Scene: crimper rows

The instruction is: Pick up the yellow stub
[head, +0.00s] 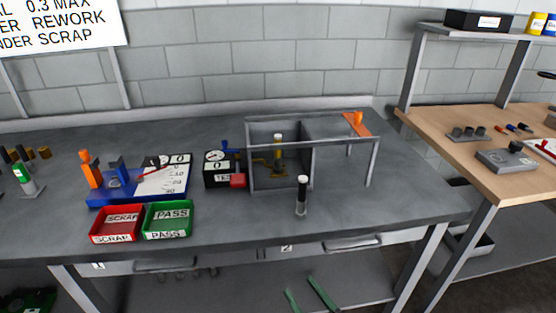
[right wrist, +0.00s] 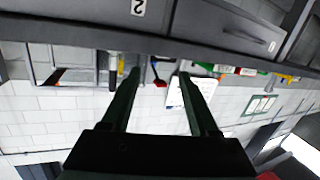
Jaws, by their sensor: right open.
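My right gripper (head: 308,294) shows at the bottom of the head view as two green fingers, apart, below the bench's front edge and well short of the stub. In the right wrist view the gripper (right wrist: 158,72) is open with nothing between its fingers. My left gripper cannot be made out.
Left of the frame are a dial gauge (head: 215,168), a blue fixture (head: 112,190), a red SCRAP tray (head: 105,237) and a green PASS tray (head: 155,231). The bench's front right is clear.

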